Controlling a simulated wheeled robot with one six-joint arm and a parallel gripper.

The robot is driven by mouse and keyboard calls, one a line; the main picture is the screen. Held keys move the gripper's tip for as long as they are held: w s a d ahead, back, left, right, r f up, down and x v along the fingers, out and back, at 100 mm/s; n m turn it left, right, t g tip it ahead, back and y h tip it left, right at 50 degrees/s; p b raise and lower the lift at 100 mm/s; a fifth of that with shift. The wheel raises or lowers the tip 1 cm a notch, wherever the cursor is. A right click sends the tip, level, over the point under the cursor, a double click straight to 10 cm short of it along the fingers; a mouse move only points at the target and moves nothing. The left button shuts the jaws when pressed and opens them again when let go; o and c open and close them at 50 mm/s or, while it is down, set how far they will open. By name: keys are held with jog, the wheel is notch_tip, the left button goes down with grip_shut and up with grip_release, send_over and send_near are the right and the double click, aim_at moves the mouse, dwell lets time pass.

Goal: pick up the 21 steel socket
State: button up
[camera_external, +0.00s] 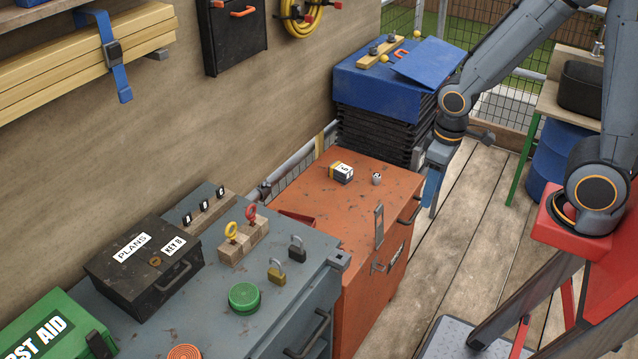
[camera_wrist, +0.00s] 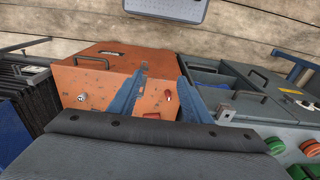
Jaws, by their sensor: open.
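A small silver steel socket (camera_external: 376,178) stands on top of the orange cabinet (camera_external: 355,215), near its back right part. Its size marking is too small to read. It also shows in the wrist view, a small grey piece (camera_wrist: 82,97) on the orange surface to the left of my fingers. My gripper (camera_external: 431,190) has blue fingers and hangs at the right side of the cabinet, apart from the socket. In the wrist view my gripper (camera_wrist: 160,70) is open, its two fingers spread with nothing held between them.
Black crates with a blue lid (camera_external: 390,75) rise behind the cabinet. The grey bench (camera_external: 215,285) with padlocks, keys and a black box adjoins in front.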

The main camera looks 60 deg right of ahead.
jog(key=n+b, duration=0.3)
jog(key=n, duration=1.2)
send_over(377, 175)
jog(key=shift+g, duration=0.4)
notch_tip(377, 175, down, 19)
jog(key=shift+d+r, duration=0.1)
jog(key=shift+d, duration=0.05)
jog(key=shift+d+f, duration=0.1)
jog(key=shift+f, duration=0.6)
jog(key=shift+a+f+p, duration=0.2)
jog(key=shift+f+p, duration=1)
jog(key=shift+f, duration=2.05)
jog(key=shift+c, duration=0.4)
